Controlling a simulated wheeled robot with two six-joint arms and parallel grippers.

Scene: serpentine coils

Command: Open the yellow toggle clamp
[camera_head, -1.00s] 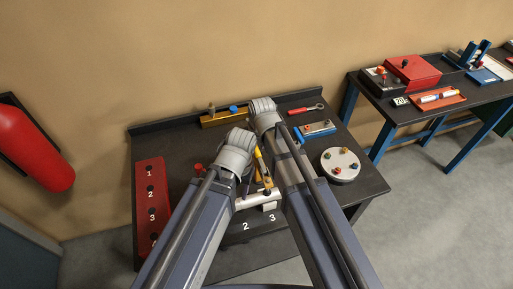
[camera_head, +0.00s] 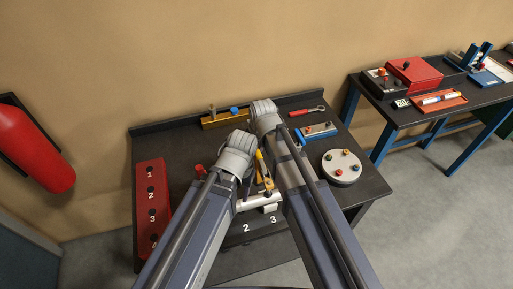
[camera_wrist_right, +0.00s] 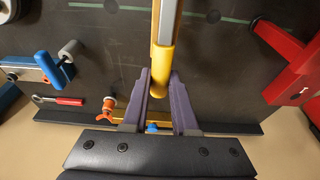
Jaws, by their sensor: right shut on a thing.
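The yellow toggle clamp (camera_head: 260,166) is on the dark table between my two arms, partly hidden by them. In the right wrist view its yellow handle (camera_wrist_right: 161,68) points down toward the gripper, with a grey bar along it. My right gripper (camera_wrist_right: 160,100) has its purple fingers on both sides of the handle's end and is shut on it. In the head view that gripper is hidden behind its wrist. My left gripper (camera_head: 247,186) is near the clamp's left side; its fingers are mostly hidden by its own arm, so its opening cannot be told.
A red clamp (camera_wrist_right: 290,60) and a blue clamp (camera_wrist_right: 48,68) flank the yellow one in the right wrist view. A red numbered board (camera_head: 152,205), a round plate with knobs (camera_head: 341,167) and a red-handled wrench (camera_head: 306,110) lie around the table.

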